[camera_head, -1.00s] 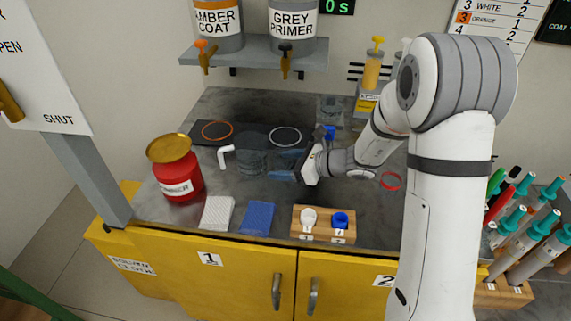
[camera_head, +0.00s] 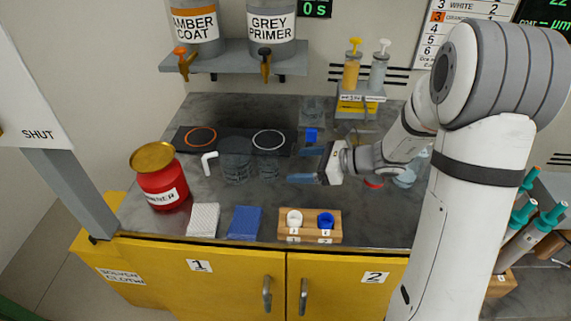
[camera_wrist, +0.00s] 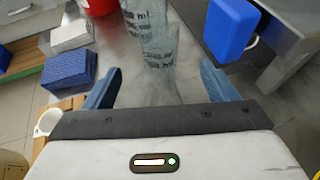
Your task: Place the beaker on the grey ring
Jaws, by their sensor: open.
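A clear beaker (camera_head: 267,167) stands on the grey bench, in front of the grey ring (camera_head: 268,140) and apart from it. A larger clear vessel (camera_head: 236,163) stands close at its left. The grey ring lies on a dark mat and looks empty. My gripper (camera_head: 303,166) is open, to the right of the beaker, with its blue fingers pointing left and a gap between. In the wrist view, clear glass with ml marks (camera_wrist: 152,35) shows ahead between my spread fingers (camera_wrist: 162,88); the two vessels overlap there. No finger touches glass that I can see.
An orange ring (camera_head: 201,137) lies left on the mat. A red can (camera_head: 160,180), a white pad (camera_head: 203,220), a blue pad (camera_head: 245,222) and a wooden holder (camera_head: 310,235) line the front. A blue block (camera_wrist: 230,28) is near my right finger. Another clear vessel (camera_head: 312,108) stands behind.

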